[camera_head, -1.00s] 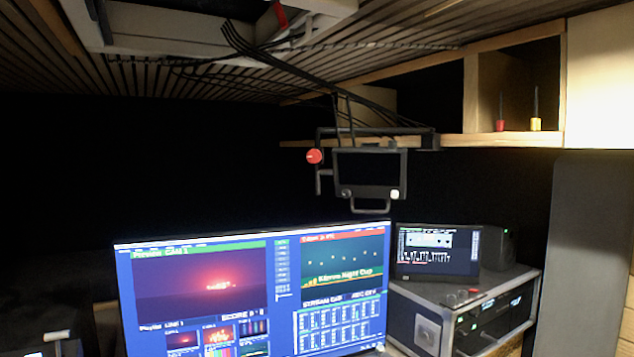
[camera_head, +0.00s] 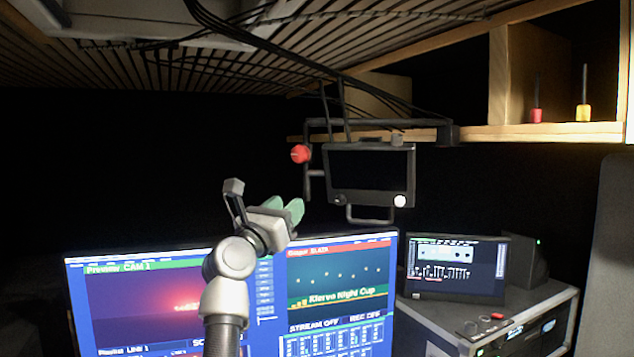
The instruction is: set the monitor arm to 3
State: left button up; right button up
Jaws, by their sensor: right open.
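The monitor arm (camera_head: 318,123) is a dark bracket reaching left from a mount under the wooden shelf. It carries a small black monitor (camera_head: 371,170) with a dark screen and a handle loop below. A red knob (camera_head: 300,153) sits at the bracket's left end. No number scale is readable on it. My right gripper (camera_head: 291,212) has green-tipped fingers and is open and empty. In the picture it is below and slightly left of the red knob, apart from it, in front of the large screen. My left gripper is not in view.
A large lit screen (camera_head: 335,286) stands below the monitor. A smaller lit display (camera_head: 455,268) sits on a rack case (camera_head: 430,325) at the lower right. Cables (camera_head: 262,52) hang from the slatted ceiling. The shelf (camera_head: 520,132) holds red and yellow items. The left side is dark.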

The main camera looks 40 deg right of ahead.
aim_at(305, 185)
jog(key=d+r+p, duration=0.2)
jog(key=r, duration=0.1)
jog(key=shift+w+d+r, duration=0.1)
jog(key=shift+w+d, duration=0.1)
jog(key=shift+w, duration=0.2)
jog(key=d+p, duration=0.1)
jog(key=d, duration=0.1)
jog(key=w+d, duration=0.1)
jog(key=shift+d+r+p, duration=0.15)
jog(key=shift+d+p, duration=0.2)
jog(key=shift+p+x, duration=0.3)
jog(key=shift+x, duration=0.55)
jog(key=shift+d, duration=0.1)
jog(key=shift+w, duration=0.1)
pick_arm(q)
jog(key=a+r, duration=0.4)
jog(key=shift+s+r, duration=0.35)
pick_arm(e)
grip_shut()
